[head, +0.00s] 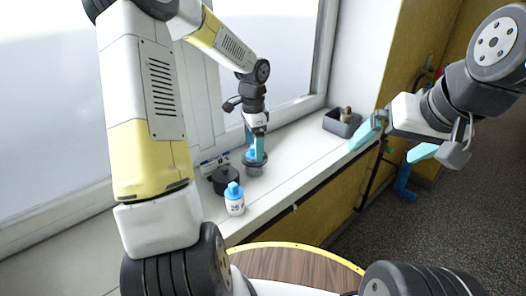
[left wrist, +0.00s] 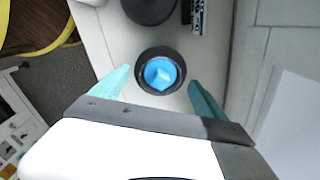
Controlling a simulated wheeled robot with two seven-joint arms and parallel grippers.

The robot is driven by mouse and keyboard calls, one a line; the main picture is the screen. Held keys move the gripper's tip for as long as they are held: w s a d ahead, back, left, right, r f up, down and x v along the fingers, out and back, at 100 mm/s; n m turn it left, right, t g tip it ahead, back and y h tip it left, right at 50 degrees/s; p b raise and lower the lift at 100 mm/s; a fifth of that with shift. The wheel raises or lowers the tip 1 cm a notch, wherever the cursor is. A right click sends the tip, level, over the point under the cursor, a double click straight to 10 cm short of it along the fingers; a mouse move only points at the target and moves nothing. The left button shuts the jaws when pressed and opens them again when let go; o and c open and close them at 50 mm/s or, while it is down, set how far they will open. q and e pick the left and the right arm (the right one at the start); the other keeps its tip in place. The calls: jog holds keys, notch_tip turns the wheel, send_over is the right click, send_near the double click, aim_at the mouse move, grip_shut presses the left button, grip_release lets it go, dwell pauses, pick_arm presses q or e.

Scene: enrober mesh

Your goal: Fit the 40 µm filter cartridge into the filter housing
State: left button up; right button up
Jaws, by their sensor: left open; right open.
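A blue-topped cartridge (head: 252,154) stands in a dark round cup (head: 255,168) on the white sill; its label is hidden, so I cannot read its grade. My left gripper (head: 256,146) is open above it, pointing down. In the left wrist view the blue top (left wrist: 161,75) sits inside the dark ring, between the two teal fingertips. A white cartridge with a blue cap (head: 235,200), marked 25, stands nearer. A black round body (head: 226,181), possibly the filter housing, stands beside the cup. My right gripper (head: 395,148) is open and empty, off the sill's right side.
A small label plate (head: 213,163) stands behind the black body, close to the window. A grey tray (head: 340,127) with a brown-topped item is farther along the sill (head: 300,147). A round wooden table top (head: 290,267) with a yellow edge is in front.

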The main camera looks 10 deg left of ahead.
aim_at(255, 163)
pick_arm(q)
notch_tip(255, 163, down, 8)
jog(key=shift+w+f, duration=0.1)
jog(key=shift+f, duration=0.05)
jog(key=c, duration=1.1)
